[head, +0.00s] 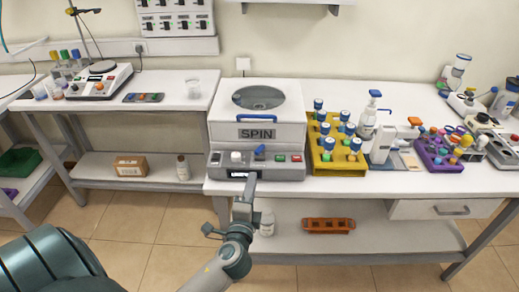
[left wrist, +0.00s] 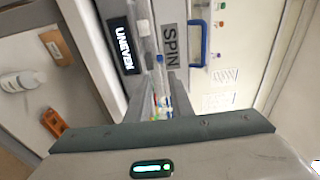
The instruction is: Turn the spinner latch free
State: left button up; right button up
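The white spinner (head: 285,137), marked SPIN, stands on the bench with a round window in its lid. A short blue lever (head: 260,150) stands up from its front panel, between a white knob and several coloured buttons. My left gripper (head: 250,183) is just in front of the panel, below the lever. In the left wrist view a narrow gap shows between the gripper's fingers (left wrist: 165,88), with a blue part (left wrist: 160,58) seen near their tips. Contact cannot be told. A blue handle (left wrist: 198,45) lies beyond the SPIN label. My right gripper is out of view.
A dark display (left wrist: 125,41) reads UNEVEN. A yellow rack (head: 350,168) of blue-capped tubes stands close to the spinner's right. A pump bottle (head: 368,121) and purple rack (head: 437,157) are farther right. A lower shelf (head: 375,238) holds a bottle and an orange rack.

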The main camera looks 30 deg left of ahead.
aim_at(259, 154)
pick_arm(q)
jog(key=p+x, duration=0.4)
jog(key=x, duration=1.2)
jog(key=shift+w+a, duration=0.1)
jog(key=shift+w, duration=0.2)
grip_shut()
